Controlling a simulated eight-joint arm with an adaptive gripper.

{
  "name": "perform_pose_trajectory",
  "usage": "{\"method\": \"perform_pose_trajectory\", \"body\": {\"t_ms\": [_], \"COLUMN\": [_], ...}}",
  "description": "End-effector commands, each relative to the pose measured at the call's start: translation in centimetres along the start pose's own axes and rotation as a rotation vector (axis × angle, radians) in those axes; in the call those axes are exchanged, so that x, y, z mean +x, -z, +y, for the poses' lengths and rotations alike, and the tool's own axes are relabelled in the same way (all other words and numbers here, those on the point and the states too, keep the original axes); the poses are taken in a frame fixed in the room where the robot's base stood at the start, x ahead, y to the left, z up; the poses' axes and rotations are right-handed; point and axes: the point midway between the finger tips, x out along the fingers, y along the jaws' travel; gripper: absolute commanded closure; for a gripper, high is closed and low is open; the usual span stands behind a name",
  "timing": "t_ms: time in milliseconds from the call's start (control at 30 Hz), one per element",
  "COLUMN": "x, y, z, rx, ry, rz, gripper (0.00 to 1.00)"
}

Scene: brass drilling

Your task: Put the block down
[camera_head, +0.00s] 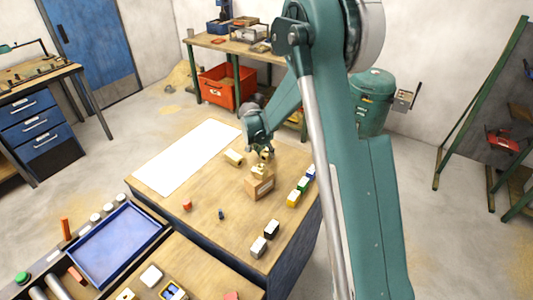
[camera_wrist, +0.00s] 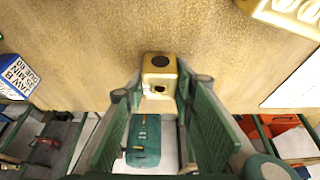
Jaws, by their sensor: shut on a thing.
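My gripper (camera_head: 265,158) is above the wooden workbench (camera_head: 158,185). In the wrist view my gripper (camera_wrist: 164,88) has its green fingers on either side of a brass block (camera_wrist: 159,66) and is shut on it. The block has a dark round hole in its upper face and a smaller hole in the face below. In the head view the gripper is just over a small wooden box (camera_head: 262,190), with brass-coloured parts close together there. I cannot tell whether the held block touches anything underneath.
A pale brass piece (camera_head: 234,158) lies left of the gripper. A white sheet (camera_head: 188,157) covers the bench's left side. Small red (camera_head: 187,205) and dark (camera_head: 221,214) items lie between.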

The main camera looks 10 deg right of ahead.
Motion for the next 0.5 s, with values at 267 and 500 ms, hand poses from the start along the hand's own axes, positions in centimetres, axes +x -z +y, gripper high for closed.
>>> {"method": "perform_pose_trajectory", "body": {"t_ms": [267,500], "x": [0.04,0.24], "y": [-0.02,-0.11], "z": [0.02,0.01], "rx": [0.0,0.0], "ry": [0.0,0.0], "rz": [0.0,0.0], "gripper": [0.97,0.59]}}
